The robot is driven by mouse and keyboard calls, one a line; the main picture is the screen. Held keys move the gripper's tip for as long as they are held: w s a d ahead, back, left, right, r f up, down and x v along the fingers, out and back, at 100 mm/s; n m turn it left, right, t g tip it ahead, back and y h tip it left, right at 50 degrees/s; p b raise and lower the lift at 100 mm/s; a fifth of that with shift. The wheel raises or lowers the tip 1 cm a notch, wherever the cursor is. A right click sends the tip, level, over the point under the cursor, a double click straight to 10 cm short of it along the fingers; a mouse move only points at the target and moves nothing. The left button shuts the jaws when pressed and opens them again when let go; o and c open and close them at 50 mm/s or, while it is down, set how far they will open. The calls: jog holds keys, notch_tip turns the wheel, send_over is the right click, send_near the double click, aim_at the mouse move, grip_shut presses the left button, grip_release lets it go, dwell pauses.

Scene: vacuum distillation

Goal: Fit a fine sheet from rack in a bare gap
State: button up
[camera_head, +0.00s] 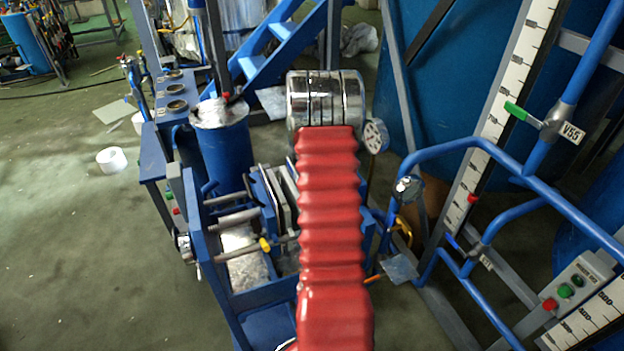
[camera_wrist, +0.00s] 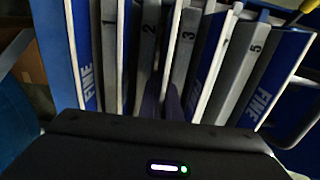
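In the wrist view, a row of upright numbered grey plates (camera_wrist: 240,75) stands with thin sheets between them. Blue sheets marked FINE show at the left (camera_wrist: 82,60) and far right (camera_wrist: 272,75), and another between plates 3 and 5 (camera_wrist: 208,55). A pale-edged sheet (camera_wrist: 173,35) stands between plates 2 and 3. The two dark fingers of my gripper (camera_wrist: 162,102) point in there, close together. I cannot tell whether they grip that sheet. In the head view, pale plates (camera_head: 283,190) sit in a blue frame (camera_head: 240,305); my red-sleeved arm hides my gripper.
Blue pipe rails (camera_head: 470,145) with valve V55 (camera_head: 555,128) and a button box (camera_head: 575,285) stand at the right. A blue cylinder (camera_head: 222,150) and a bench with round holes (camera_head: 172,95) stand at the left. A white roll (camera_head: 112,159) lies on otherwise open floor.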

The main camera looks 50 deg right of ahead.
jog(key=r, duration=0.4)
jog(key=w+r, duration=0.1)
jog(key=shift+d+r, duration=0.2)
jog(key=shift+r, duration=0.2)
jog(key=shift+o, duration=0.5)
notch_tip(320, 180, up, 6)
jog(key=s, duration=0.2)
jog(key=shift+s+r, duration=0.2)
jog(key=shift+r, duration=0.05)
jog(key=shift+w+a+r, duration=0.2)
jog(key=shift+w, duration=0.45)
jog(key=shift+r, duration=0.5)
